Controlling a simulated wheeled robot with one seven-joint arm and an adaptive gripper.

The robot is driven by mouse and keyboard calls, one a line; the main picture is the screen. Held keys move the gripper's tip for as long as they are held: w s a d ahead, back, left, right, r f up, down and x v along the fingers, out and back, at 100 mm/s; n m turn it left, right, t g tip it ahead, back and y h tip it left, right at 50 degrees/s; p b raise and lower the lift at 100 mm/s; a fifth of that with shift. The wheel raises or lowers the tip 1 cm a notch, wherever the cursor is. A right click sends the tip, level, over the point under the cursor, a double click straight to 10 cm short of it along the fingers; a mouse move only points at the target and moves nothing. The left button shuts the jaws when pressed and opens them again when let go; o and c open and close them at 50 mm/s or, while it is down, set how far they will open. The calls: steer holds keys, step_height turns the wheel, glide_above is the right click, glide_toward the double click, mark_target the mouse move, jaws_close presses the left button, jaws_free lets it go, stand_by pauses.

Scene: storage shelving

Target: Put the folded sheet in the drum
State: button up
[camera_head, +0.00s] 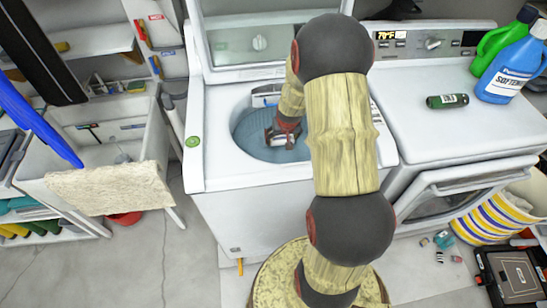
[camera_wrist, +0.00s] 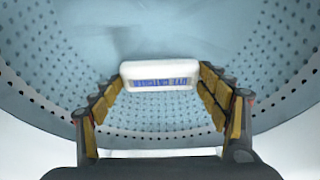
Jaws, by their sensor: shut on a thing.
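My gripper (camera_head: 283,136) is down inside the open drum (camera_head: 245,128) of the top-loading washer. In the wrist view, its two padded fingers (camera_wrist: 160,82) are shut on a white, rounded, block-like thing with a blue patterned band (camera_wrist: 160,70), which I take to be the folded sheet. The perforated blue-grey drum wall (camera_wrist: 50,60) surrounds it. I cannot tell whether the sheet touches the drum floor. In the head view my arm hides part of the drum opening.
The washer's lid (camera_head: 240,42) stands raised behind the opening. A dryer (camera_head: 440,130) at right holds a green cylinder (camera_head: 447,101), a blue softener bottle (camera_head: 510,72) and a green bottle (camera_head: 500,45). A cream cloth (camera_head: 108,188) hangs over the sink's front at left.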

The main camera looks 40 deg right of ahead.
step_height(320, 180, down, 8)
steer(key=b, duration=0.3)
steer(key=shift+f+b, duration=0.15)
steer(key=shift+b, duration=0.2)
steer(key=shift+f+b, duration=0.45)
steer(key=shift+f, duration=0.2)
steer(key=o, duration=0.6)
steer(key=shift+o, duration=0.7)
steer(key=shift+r, duration=0.1)
